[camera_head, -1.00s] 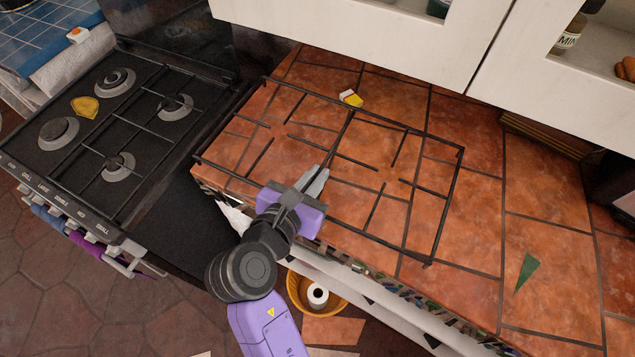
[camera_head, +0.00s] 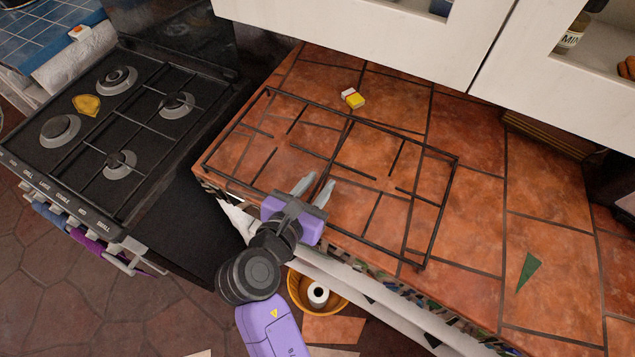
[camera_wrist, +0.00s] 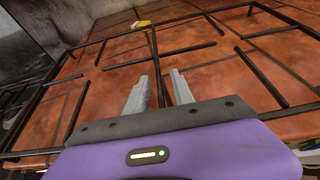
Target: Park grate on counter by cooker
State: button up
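The black wire grate (camera_head: 440,210) lies on the terracotta-tiled counter (camera_head: 470,225), beside the cooker (camera_head: 60,165). Its left end is near the counter edge facing the cooker. My gripper (camera_head: 315,187) is at the grate's front middle. In the wrist view my gripper (camera_wrist: 160,77) has its two grey fingers apart, with a grate bar (camera_wrist: 156,66) running between them. The fingers look clear of the bar, though contact low down is hard to tell.
A small yellow and white item (camera_head: 352,98) lies by the grate's far side. A green triangular shard (camera_head: 527,271) lies on the right of the counter. White cupboards (camera_head: 370,35) hang over the back. A yellow basket (camera_head: 305,296) stands below the front edge.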

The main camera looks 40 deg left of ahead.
jog(key=shift+r, duration=0.1)
jog(key=v, duration=1.2)
jog(key=shift+b, duration=0.3)
